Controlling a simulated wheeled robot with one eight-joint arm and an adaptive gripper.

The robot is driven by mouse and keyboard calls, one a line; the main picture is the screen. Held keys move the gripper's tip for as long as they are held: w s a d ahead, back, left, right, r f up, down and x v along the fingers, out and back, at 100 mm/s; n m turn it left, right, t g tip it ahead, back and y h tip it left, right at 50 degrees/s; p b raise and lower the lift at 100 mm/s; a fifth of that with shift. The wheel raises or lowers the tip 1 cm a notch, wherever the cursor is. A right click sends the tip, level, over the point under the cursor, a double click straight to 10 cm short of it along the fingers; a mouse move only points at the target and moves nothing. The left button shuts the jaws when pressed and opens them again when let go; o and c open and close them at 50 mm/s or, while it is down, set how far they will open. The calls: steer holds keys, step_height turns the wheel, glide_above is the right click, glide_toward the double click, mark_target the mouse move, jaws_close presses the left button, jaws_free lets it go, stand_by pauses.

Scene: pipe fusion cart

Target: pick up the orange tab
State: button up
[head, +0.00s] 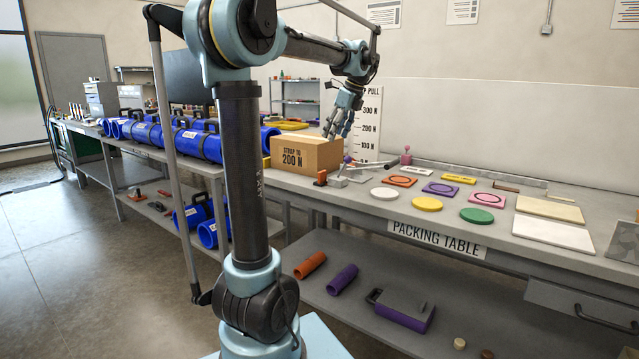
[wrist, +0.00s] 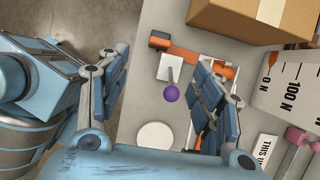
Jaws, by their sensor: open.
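The orange tab (head: 320,178) stands at the table's front edge, by the near corner of the cardboard box. In the wrist view the orange tab (wrist: 159,40) shows at the end of an orange strap (wrist: 186,53) that runs right, partly behind a finger. My gripper (head: 338,128) is above the table by the box, higher than the tab and apart from it. The tab lies beyond the fingertips, toward the top of that view.
The cardboard box (head: 305,155) stands behind the tab. A grey metal lever (head: 352,172) with a purple ball knob (wrist: 171,93) sits right beside it. A white disc (head: 383,193) and coloured pads lie further right. Blue pipes (head: 190,140) fill the left bench.

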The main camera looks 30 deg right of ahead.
mark_target(321, 172)
steer(key=x, duration=1.7)
steer(key=shift+w+d+f, duration=0.1)
steer(key=shift+d, duration=0.1)
steer(key=c, duration=1.2)
